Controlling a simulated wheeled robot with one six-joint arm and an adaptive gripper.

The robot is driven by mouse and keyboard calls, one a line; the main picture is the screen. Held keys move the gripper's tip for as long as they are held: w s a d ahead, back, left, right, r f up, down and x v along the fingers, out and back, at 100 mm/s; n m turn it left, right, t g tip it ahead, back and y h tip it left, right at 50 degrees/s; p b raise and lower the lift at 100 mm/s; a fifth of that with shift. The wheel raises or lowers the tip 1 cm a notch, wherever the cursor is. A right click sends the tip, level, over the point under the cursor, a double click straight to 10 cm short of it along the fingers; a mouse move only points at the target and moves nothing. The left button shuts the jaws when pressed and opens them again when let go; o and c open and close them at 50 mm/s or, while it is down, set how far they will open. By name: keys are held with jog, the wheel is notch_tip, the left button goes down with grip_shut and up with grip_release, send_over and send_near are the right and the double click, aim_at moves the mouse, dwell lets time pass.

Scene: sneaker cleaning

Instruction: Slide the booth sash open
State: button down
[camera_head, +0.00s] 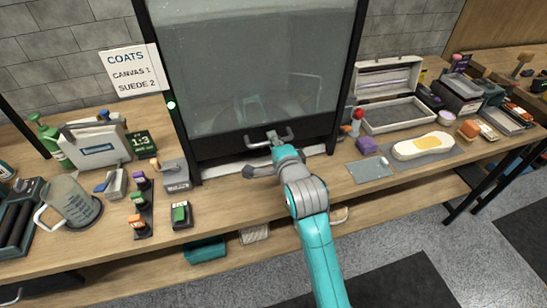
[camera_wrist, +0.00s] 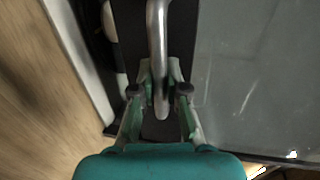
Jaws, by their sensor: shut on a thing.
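The booth sash (camera_head: 265,70) is a large grey glass pane in a dark frame, standing on the bench. A metal bar handle (camera_head: 262,143) sits on its dark lower rail (camera_head: 225,145). The sash is down near the booth's sill, with a narrow pale strip below the rail. My gripper (camera_head: 272,140) is at the handle, and the arm hides part of it. In the wrist view, the handle (camera_wrist: 157,45) runs between the fingers of my gripper (camera_wrist: 160,92), which are shut on it. The glass (camera_wrist: 255,70) fills the right side there.
A "COATS" sign (camera_head: 130,72) stands left of the booth. A measuring jug (camera_head: 68,203), several small bottles and a green-topped block (camera_head: 181,214) are on the left bench. A sneaker (camera_head: 422,146), purple block (camera_head: 366,145) and open case (camera_head: 398,112) are on the right.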

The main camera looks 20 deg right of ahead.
aim_at(268, 48)
notch_tip(268, 48, up, 25)
jog(key=shift+f, duration=0.15)
jog(key=c, duration=1.2)
grip_release()
jog(key=shift+s, duration=0.1)
jog(key=v, duration=0.7)
jog(key=shift+s, duration=0.2)
